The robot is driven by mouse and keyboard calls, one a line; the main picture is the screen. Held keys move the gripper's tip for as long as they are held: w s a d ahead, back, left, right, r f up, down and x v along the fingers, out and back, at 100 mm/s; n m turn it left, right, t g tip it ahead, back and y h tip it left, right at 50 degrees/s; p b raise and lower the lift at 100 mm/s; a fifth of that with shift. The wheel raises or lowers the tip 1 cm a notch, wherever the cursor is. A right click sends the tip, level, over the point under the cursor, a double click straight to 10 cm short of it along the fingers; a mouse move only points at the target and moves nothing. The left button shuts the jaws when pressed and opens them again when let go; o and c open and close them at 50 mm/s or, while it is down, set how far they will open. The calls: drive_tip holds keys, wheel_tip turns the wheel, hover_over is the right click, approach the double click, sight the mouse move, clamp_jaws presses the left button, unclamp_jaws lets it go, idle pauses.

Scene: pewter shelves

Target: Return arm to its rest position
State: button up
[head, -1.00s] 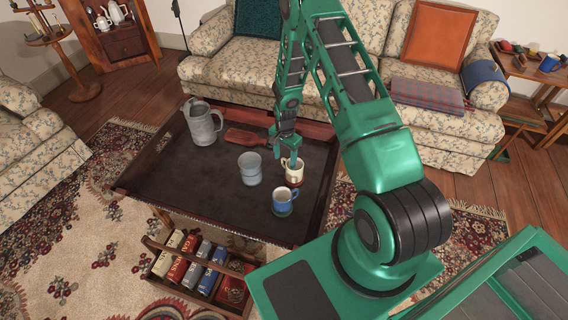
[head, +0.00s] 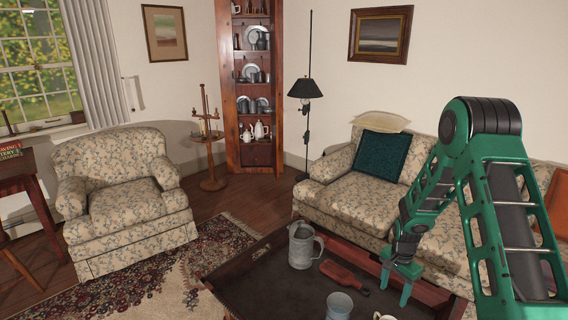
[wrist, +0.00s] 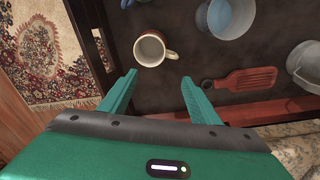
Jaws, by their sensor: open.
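My gripper (head: 397,284) hangs above the right part of the dark coffee table (head: 262,279), its green fingers pointing down. In the wrist view my gripper (wrist: 160,90) is open, with its two fingers apart and nothing between them. A cream mug with a reddish base (wrist: 150,50) stands on the table just beyond the fingertips, apart from them. In the head view only the top of this mug (head: 383,317) shows at the bottom edge. My green arm reaches in from the right side of the head view.
A floral sofa (head: 340,193) lies behind the table, close to my arm. An armchair (head: 125,195) stands at left. Open space shows above the table.

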drive_tip(key=s+d+r+n, duration=0.2)
drive_tip(key=s+r, duration=0.6)
drive_tip(key=r, duration=0.4)
drive_tip(key=s+d+r+n, duration=0.1)
drive_tip(key=s+d+r, duration=0.2)
drive_tip(key=s+r, duration=0.65)
drive_tip(key=s+a+r+n, duration=0.1)
drive_tip(key=s+r, duration=0.4)
drive_tip(key=s, duration=0.4)
drive_tip(key=s+a+r+n, duration=0.2)
drive_tip(key=s+r, duration=0.3)
drive_tip(key=s, duration=0.4)
drive_tip(key=shift+s+a+r+y, duration=0.2)
drive_tip(key=shift+s+r+y, duration=0.1)
drive_tip(key=shift+s, duration=0.1)
